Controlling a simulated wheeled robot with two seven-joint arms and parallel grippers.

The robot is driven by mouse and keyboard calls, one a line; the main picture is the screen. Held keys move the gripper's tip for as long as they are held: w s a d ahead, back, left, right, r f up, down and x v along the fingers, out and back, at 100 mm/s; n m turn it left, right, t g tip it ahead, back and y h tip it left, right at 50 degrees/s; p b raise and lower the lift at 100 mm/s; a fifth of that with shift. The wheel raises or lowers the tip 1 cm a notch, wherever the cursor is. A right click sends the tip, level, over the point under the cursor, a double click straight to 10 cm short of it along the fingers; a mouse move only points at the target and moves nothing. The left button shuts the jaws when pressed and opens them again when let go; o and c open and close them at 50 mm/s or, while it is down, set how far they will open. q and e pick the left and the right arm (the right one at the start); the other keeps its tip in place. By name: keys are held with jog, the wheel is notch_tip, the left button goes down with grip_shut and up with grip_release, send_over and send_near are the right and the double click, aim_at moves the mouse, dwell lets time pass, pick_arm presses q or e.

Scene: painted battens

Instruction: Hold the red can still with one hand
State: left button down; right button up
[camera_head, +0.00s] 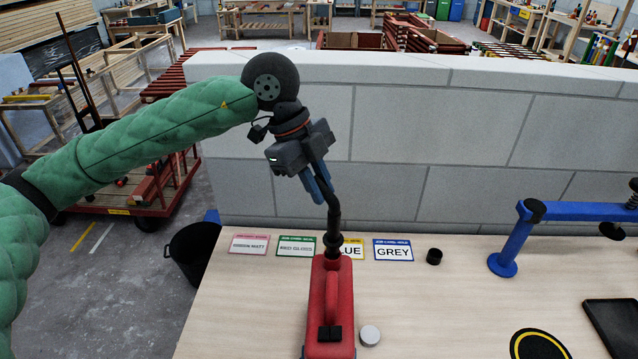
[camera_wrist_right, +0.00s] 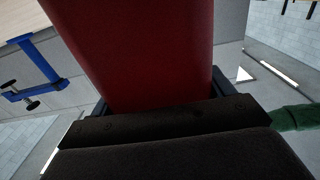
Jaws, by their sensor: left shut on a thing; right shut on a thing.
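The red can (camera_head: 331,295) stands upright near the front of the pale wooden table, with a handle on top and a black flexible spout (camera_head: 332,222) rising from it. My left gripper (camera_head: 321,190), with blue fingers, is shut on the upper part of the spout. In the right wrist view, the can's red side (camera_wrist_right: 150,50) fills the middle. My right gripper (camera_wrist_right: 172,98) is shut on the can there, with dark fingers at both sides of it. The can's lower part is cut off in the head view, and my right arm does not clearly show there.
Label cards, one reading GREY (camera_head: 393,250), lie along the table's back edge before a grey block wall (camera_head: 440,130). A black cup (camera_head: 434,256), a silver cap (camera_head: 370,335), a blue clamp (camera_head: 508,245) and a dark tray (camera_head: 615,325) are right of the can. A black bin (camera_head: 190,255) stands left.

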pick_arm(q)
jog(key=shift+f, duration=2)
jog(key=c, duration=1.3)
grip_release()
jog(key=v, duration=1.2)
jog(key=shift+w, duration=0.1)
pick_arm(e)
jog(key=o, duration=1.8)
pick_arm(q)
jog(key=shift+f, duration=0.15)
